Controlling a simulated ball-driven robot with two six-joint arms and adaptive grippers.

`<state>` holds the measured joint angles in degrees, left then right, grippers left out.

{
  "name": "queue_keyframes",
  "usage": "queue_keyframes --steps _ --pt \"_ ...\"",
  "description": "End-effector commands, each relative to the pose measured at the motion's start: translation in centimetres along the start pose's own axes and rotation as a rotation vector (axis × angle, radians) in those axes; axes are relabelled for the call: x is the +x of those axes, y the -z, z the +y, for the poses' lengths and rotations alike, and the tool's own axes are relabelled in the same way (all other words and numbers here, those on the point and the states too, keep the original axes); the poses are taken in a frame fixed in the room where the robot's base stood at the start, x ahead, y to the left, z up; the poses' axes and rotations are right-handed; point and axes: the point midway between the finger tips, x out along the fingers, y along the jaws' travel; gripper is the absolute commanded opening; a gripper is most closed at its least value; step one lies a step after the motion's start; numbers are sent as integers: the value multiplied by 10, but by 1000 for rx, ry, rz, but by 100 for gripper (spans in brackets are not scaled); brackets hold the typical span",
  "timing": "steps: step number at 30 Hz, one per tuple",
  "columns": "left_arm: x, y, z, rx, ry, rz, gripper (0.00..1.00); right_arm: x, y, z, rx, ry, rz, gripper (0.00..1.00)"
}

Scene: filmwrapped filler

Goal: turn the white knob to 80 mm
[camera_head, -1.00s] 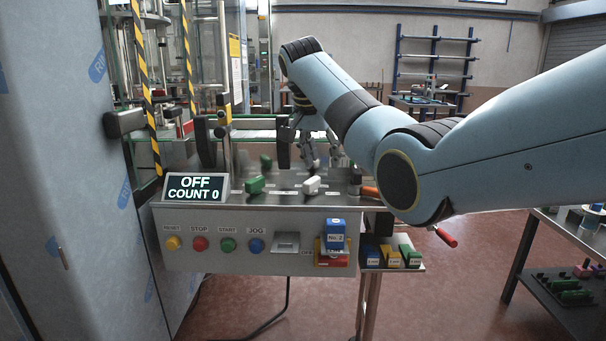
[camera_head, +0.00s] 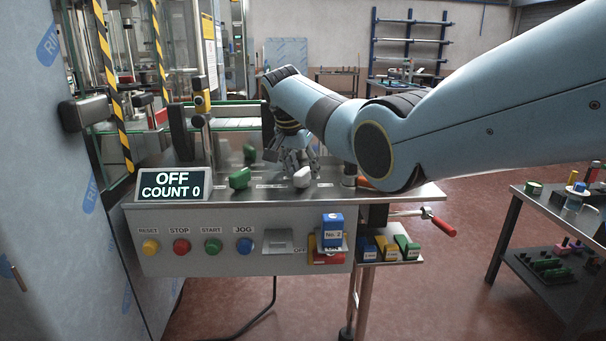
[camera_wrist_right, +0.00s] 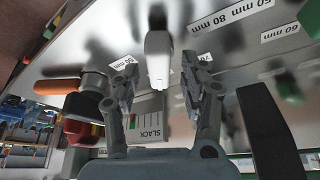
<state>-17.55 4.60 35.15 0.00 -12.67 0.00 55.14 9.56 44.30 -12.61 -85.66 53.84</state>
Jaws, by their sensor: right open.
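The white knob (camera_head: 302,176) stands on the panel top, right of a green knob (camera_head: 239,178). In the right wrist view the white knob (camera_wrist_right: 158,58) shows between my right gripper's fingers, near their tips. My right gripper (camera_head: 292,163) is open, pointing down just behind the white knob in the head view; I cannot tell whether a finger touches it. The wrist view shows the open right gripper (camera_wrist_right: 162,80) with scale labels around the knob, one reading 80 mm (camera_wrist_right: 208,22). The knob's exact setting is unclear. My left gripper is out of view.
The display (camera_head: 171,185) reads OFF, COUNT 0. Several coloured buttons line the panel front (camera_head: 205,262). A red-handled crank (camera_head: 440,226) sticks out right. Another green knob (camera_head: 250,153) stands farther back.

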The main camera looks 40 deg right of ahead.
Motion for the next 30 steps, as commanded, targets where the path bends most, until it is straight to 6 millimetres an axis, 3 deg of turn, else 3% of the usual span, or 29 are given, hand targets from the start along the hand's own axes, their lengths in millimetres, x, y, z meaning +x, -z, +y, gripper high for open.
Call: queue_keyframes --steps 6,12,22,30 --pt "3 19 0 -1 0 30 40 12 0 0 1 1 0 44" --pt "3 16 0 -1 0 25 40 12 0 0 1 1 0 44" --pt "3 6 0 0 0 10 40 12 0 0 0 1 0 2" --pt "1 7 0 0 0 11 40 11 0 0 -8 3 0 0"
